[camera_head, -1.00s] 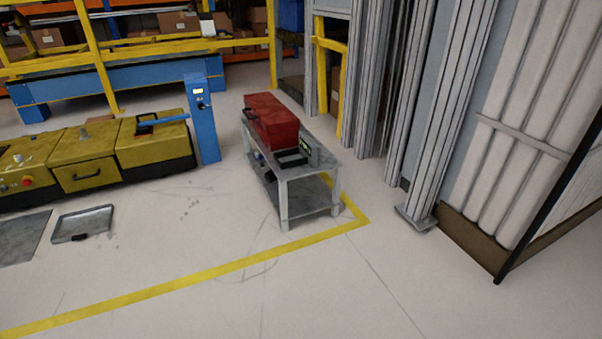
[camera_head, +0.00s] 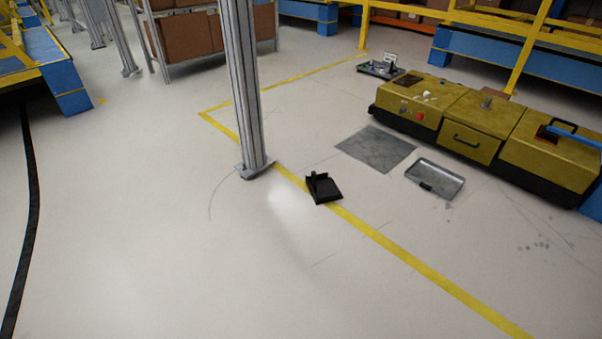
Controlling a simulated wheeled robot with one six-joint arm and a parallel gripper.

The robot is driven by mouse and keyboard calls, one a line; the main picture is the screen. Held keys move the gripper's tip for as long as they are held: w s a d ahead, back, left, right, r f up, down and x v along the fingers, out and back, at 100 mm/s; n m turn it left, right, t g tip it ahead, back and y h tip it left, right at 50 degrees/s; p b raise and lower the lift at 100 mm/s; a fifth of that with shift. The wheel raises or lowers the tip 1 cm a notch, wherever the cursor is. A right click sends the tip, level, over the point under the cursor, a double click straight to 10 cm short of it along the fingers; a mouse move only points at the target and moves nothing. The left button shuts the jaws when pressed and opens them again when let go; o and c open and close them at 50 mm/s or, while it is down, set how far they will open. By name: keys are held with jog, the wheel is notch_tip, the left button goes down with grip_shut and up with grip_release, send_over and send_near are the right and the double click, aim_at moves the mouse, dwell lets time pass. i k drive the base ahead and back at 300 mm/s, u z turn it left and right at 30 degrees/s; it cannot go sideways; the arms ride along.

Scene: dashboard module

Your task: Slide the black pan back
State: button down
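A shallow rectangular pan (camera_head: 437,177) lies flat on the floor in the head view, right of the middle. It looks grey inside with a dark rim, and a small black piece sits at its near left edge. It lies in front of a long, low yellow machine (camera_head: 480,122) with a black base, apart from it. I cannot tell for sure that this is the black pan. My gripper is not in view.
A dark grey flat plate (camera_head: 375,149) lies left of the pan. A small black object (camera_head: 322,187) sits on the yellow floor line (camera_head: 400,250). A grey metal post (camera_head: 245,90) stands left of it. The floor in front and at left is clear.

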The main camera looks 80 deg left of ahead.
aim_at(322, 189)
jog(key=u, duration=1.05)
jog(key=i, duration=2.65)
jog(key=u, duration=1.85)
jog(key=i, duration=0.5)
